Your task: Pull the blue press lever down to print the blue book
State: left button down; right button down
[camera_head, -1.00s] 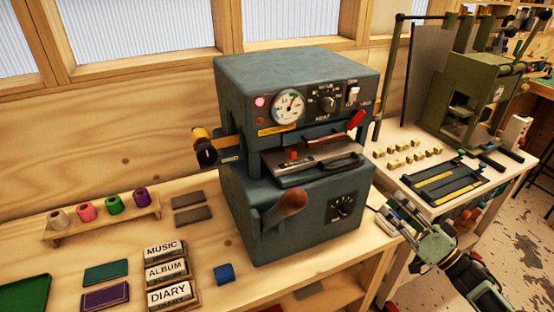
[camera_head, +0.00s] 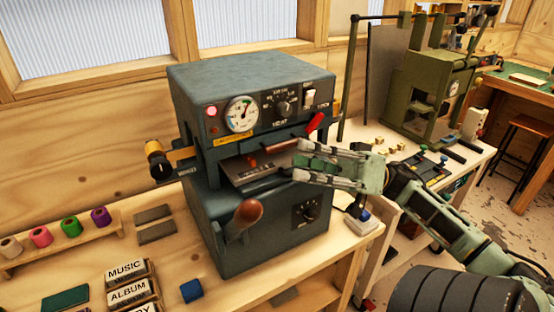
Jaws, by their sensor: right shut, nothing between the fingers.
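The blue-grey press (camera_head: 250,85) stands on the bench with a dial and a lit red lamp on its front. A lever with a brown wooden grip (camera_head: 245,214) sticks out low on its front. A red-tipped handle (camera_head: 315,122) shows at its right side. I cannot tell which is the press lever. My right gripper (camera_head: 298,163) is shut and empty, in front of the right part of the press opening, hiding part of it. A small blue block (camera_head: 191,290) lies on the bench; no blue book can be made out. My left gripper is out of view.
Colored foil rolls (camera_head: 71,227) stand on a wooden rack at left. Title blocks such as the MUSIC block (camera_head: 125,270) lie at front left. A green press (camera_head: 430,85) stands on the right-hand table. A gap separates bench and table.

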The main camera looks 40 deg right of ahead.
jog(key=p+x, duration=0.3)
jog(key=x, duration=0.7)
jog(key=f, duration=0.1)
jog(key=s+f, duration=0.2)
jog(key=shift+s+a+f+p, duration=0.1)
jog(key=shift+a+f+p, duration=0.2)
jog(key=shift+a, duration=0.05)
jog(key=shift+f, duration=0.1)
